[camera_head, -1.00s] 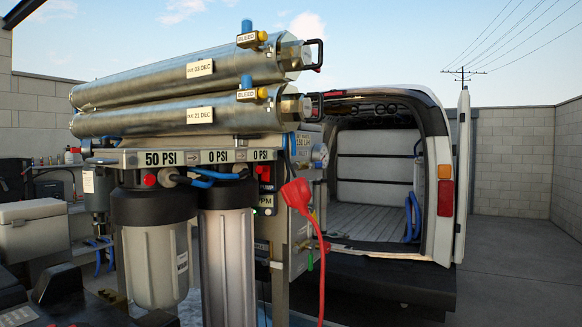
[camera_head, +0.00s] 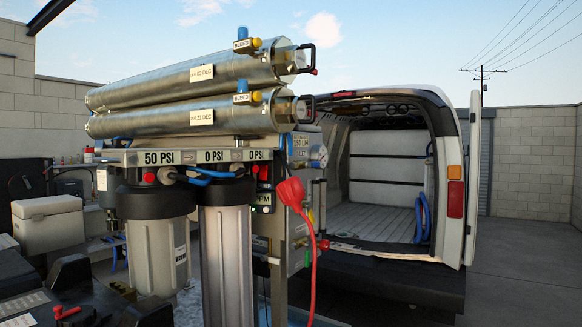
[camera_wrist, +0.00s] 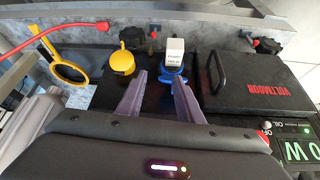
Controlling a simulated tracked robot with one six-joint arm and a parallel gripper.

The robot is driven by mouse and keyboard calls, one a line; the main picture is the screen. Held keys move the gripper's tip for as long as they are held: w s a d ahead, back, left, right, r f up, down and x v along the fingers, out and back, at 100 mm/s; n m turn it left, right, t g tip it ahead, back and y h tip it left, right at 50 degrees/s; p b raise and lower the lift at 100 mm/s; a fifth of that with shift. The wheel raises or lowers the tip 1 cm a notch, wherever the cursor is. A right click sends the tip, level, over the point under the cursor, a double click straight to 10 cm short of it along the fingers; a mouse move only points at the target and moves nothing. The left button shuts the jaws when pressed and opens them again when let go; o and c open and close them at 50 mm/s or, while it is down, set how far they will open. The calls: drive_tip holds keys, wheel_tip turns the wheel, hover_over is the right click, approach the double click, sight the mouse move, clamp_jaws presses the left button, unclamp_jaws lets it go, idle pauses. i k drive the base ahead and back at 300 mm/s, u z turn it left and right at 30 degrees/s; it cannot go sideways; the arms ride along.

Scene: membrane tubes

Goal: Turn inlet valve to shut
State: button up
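The membrane skid with its two silver tubes (camera_head: 190,85) stands in the head view, with grey filter housings (camera_head: 158,255) below. A blue item with a white tag (camera_wrist: 174,52) lies just beyond the fingertips, and nothing visible is held. My gripper does not show in the head view.
In the wrist view, a yellow-capped item (camera_wrist: 123,62), a yellow ring (camera_wrist: 68,70) and a black case (camera_wrist: 262,82) lie around the gripper. In the head view, a red plug with cable (camera_head: 291,192) hangs at the skid's right. An open van (camera_head: 455,205) stands behind; concrete at far right is clear.

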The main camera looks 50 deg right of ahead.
sight(314, 165)
drive_tip(key=u, duration=0.7)
drive_tip(key=k, duration=0.95)
drive_tip(key=z, duration=1.1)
drive_tip(key=i, duration=1.05)
drive_tip(key=z, duration=0.05)
